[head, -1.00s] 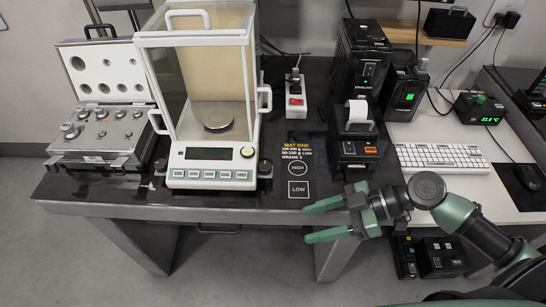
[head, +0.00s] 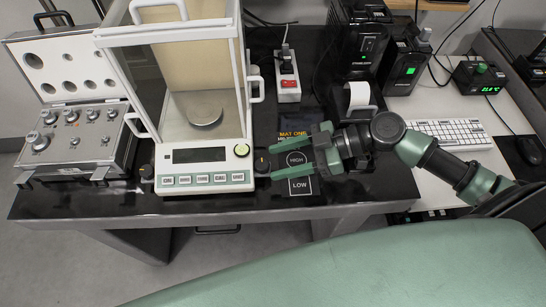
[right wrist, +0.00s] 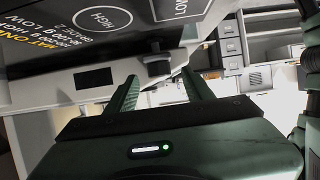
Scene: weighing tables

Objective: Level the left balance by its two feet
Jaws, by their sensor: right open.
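The left balance (head: 210,178), white with a glass draft shield and a round pan (head: 204,110), stands on the dark table. A black foot knob (head: 147,174) shows at its front left corner. The right foot knob (head: 262,160) is at its front right corner. My right gripper (head: 273,161) is open beside that right knob, fingers pointing left toward it. In the right wrist view the knob (right wrist: 157,65) sits in line with the gap between the fingers (right wrist: 158,77); contact cannot be told. My left gripper is out of view. I cannot make out a level bubble for certain.
A case of weights (head: 75,138) stands left of the balance. A mat with HIGH and LOW fields (head: 301,187) lies under my right gripper. A power strip (head: 287,75), a printer (head: 360,98) and a keyboard (head: 452,133) are behind and right.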

